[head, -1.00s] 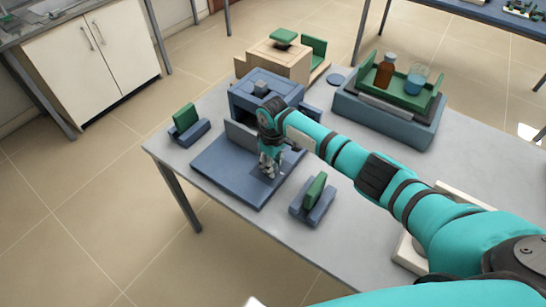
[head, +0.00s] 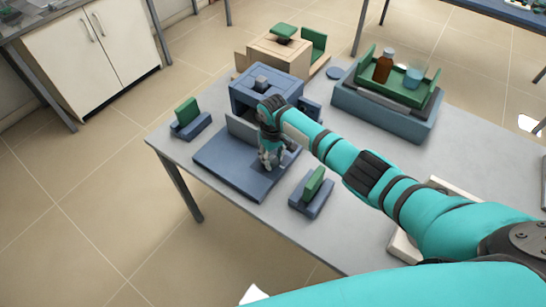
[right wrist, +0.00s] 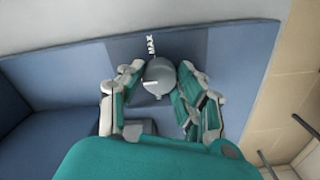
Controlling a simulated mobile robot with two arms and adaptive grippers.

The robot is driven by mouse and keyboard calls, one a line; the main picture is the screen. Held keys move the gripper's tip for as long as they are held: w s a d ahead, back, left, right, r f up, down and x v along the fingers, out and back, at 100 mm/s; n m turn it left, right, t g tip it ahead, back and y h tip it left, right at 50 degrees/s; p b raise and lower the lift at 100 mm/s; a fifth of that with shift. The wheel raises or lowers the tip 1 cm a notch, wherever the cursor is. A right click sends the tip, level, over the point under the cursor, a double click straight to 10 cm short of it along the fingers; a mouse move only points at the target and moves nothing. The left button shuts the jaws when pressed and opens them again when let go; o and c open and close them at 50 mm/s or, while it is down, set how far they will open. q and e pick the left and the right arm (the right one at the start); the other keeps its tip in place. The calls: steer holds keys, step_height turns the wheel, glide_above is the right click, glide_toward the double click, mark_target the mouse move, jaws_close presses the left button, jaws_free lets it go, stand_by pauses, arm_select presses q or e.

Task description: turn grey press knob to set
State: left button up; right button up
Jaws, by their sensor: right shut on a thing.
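The grey knob (right wrist: 158,78) sits on a dark square of the blue base plate (right wrist: 235,70), beside a white MAX mark (right wrist: 150,44), in the right wrist view. A small white mark shows on the knob's edge. My right gripper (right wrist: 160,96) is shut on the knob, with fingers on its left and right sides. In the head view my right gripper (head: 271,160) points down at the blue base plate (head: 222,168) and hides the knob. My left gripper is not in view.
A blue furnace (head: 265,92) stands behind the plate. Blue holders with green pieces stand left (head: 190,120) and right (head: 312,190) of it. A blue stand (head: 385,115) with a green tray, bottle and beaker is at the back right. Grey table (head: 270,215) is bare in front.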

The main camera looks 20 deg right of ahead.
mark_target(273, 159)
steer(key=shift+w, duration=0.1)
steer(key=o, duration=1.1)
steer(key=shift+o, duration=0.2)
step_height(273, 159, up, 12)
